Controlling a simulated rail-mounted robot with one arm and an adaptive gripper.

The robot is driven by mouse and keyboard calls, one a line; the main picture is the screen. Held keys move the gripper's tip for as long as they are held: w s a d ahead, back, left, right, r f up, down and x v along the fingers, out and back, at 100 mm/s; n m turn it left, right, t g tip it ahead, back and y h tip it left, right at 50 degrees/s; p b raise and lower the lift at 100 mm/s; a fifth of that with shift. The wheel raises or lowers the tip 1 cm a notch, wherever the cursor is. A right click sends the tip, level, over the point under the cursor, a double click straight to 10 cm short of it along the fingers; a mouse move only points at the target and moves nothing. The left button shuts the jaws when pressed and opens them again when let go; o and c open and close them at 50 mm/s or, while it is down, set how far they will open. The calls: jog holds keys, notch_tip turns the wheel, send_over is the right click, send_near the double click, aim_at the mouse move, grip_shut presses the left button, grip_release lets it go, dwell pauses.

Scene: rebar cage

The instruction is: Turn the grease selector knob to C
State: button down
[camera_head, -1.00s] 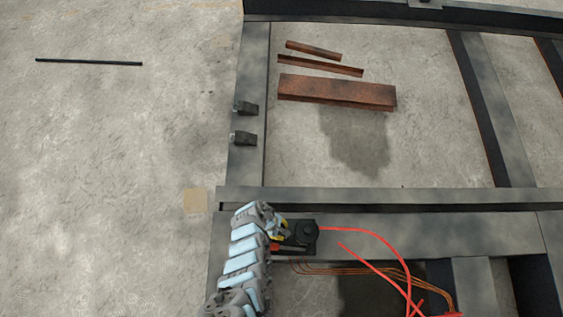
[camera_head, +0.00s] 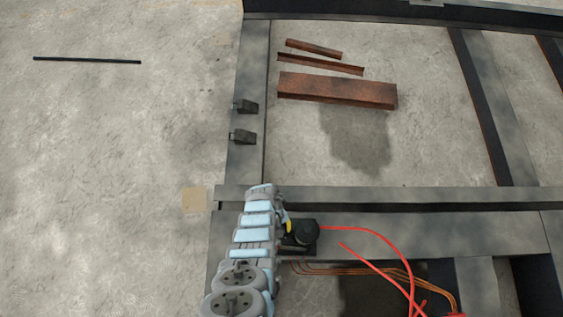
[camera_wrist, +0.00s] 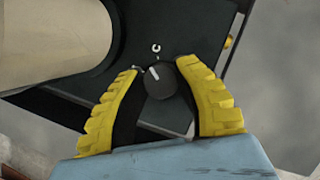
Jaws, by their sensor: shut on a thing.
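In the wrist view the grease selector knob (camera_wrist: 176,86) is a dark round knob with a white pointer line, on a black housing (camera_wrist: 180,30). The pointer slants up and left. A white C mark (camera_wrist: 156,47) sits on the housing just above the knob, slightly right of the pointer's line. My gripper (camera_wrist: 160,68) has yellow ribbed fingers on both sides of the knob and is shut on it. In the head view the black grease unit (camera_head: 303,233) sits on a steel beam. My arm hides its left side, and the knob cannot be made out there.
A beige cylinder (camera_wrist: 55,40) stands close to the left finger. A red hose (camera_head: 370,231) runs right from the unit, with copper lines (camera_head: 350,270) below. Rusty steel pieces (camera_head: 335,90) lie beyond the beam.

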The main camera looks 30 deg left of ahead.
jog(key=shift+f+m+g+y+b, duration=0.1)
jog(key=shift+m+g+y+b, duration=0.3)
jog(key=shift+m, duration=1.3)
jog(key=c, duration=0.7)
grip_release()
jog(key=shift+g, duration=0.3)
jog(key=shift+c, duration=0.2)
